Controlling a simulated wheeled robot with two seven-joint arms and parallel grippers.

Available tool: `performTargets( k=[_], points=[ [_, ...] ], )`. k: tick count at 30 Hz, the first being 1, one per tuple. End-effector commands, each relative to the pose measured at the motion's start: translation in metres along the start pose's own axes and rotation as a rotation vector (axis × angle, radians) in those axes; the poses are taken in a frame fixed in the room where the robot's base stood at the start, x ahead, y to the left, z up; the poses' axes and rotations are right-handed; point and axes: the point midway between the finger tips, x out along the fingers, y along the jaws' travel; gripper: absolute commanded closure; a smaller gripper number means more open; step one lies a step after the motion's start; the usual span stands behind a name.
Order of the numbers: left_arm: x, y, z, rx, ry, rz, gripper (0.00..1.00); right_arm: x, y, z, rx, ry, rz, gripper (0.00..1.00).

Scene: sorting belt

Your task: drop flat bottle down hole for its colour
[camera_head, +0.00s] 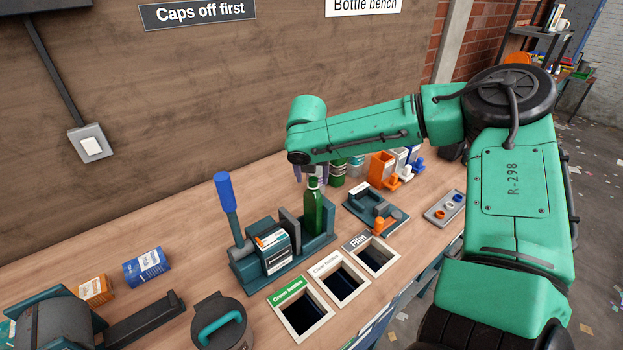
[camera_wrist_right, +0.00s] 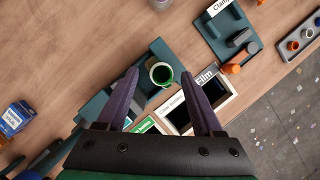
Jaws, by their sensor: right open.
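A green bottle (camera_head: 314,208) stands upright in a dark teal press (camera_head: 285,258) with a blue-handled lever (camera_head: 225,192). It looks full-shaped, not flat. In the right wrist view its round open top (camera_wrist_right: 161,75) shows between my fingertips. My right gripper (camera_head: 311,173) is open above the bottle; its purple fingers are partly hidden in the head view, and I cannot tell whether they touch it. Three square holes lie in front: green bottles (camera_head: 285,296), clear bottles (camera_head: 323,267) and film (camera_head: 356,242). My left gripper is not in view.
Other bottles (camera_head: 338,173) and orange and white holders (camera_head: 384,165) stand behind the right arm. A teal fixture (camera_head: 375,206) and a grey cap tray (camera_head: 445,208) lie right. Orange (camera_head: 96,290) and blue boxes (camera_head: 146,268) and a teal-handled lid (camera_head: 220,325) are left.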

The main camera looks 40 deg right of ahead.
Motion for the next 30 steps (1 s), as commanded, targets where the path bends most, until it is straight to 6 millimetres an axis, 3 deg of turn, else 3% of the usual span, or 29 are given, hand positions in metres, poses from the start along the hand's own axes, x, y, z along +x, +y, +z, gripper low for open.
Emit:
performTargets(
  k=[6,13,14,18,19,30],
  points=[
    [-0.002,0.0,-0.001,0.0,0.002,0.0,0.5,0.026,0.0,0.001,0.003,0.0,0.0,0.32],
    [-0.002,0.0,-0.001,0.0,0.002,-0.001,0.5,0.027,0.0,0.001,0.003,-0.001,0.002,0.32],
    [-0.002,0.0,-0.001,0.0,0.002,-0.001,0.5,0.027,0.0,0.001,0.003,-0.001,0.002,0.4],
    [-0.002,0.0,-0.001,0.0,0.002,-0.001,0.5,0.027,0.0,0.001,0.003,-0.001,0.002,0.93],
    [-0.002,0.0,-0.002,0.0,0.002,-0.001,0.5,0.027,0.0,0.001,0.003,-0.001,0.001,1.0],
    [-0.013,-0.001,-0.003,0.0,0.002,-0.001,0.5,0.018,0.0,0.004,0.003,-0.001,0.001,1.0]
  ],
)
